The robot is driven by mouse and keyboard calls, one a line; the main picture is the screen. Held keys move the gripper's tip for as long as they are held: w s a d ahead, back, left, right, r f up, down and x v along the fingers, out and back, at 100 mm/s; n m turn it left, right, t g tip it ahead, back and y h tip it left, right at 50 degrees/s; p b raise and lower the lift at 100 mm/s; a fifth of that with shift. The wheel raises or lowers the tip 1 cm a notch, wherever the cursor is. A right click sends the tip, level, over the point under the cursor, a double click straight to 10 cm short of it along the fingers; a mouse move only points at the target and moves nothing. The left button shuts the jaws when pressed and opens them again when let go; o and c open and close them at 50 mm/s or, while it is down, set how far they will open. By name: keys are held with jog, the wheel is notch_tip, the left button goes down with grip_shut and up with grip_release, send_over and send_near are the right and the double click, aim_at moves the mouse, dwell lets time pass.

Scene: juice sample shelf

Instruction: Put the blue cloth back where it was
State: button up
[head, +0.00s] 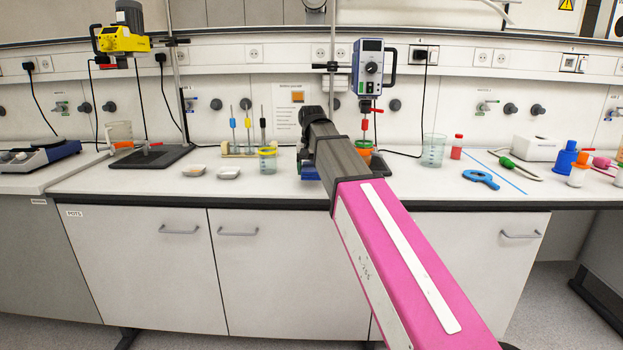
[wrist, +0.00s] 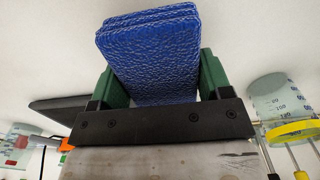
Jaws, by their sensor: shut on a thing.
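The blue cloth (wrist: 150,55) is a folded, textured, layered pad in the wrist view. My gripper (wrist: 160,85) has its green fingers on either side of the cloth and is shut on it. A pale surface lies beyond the cloth; whether the cloth touches it I cannot tell. In the head view my arm reaches over the bench, and a small bit of blue, likely the cloth (head: 308,173), shows at its end near the bench's front part. The fingers are mostly hidden there by my arm.
White bench top (head: 120,187).

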aim_at(311, 167)
jog(key=shift+f, duration=1.6)
jog(key=shift+f, duration=0.1)
jog(key=o, duration=0.9)
notch_tip(311, 167, up, 12)
jog(key=shift+r, duration=0.15)
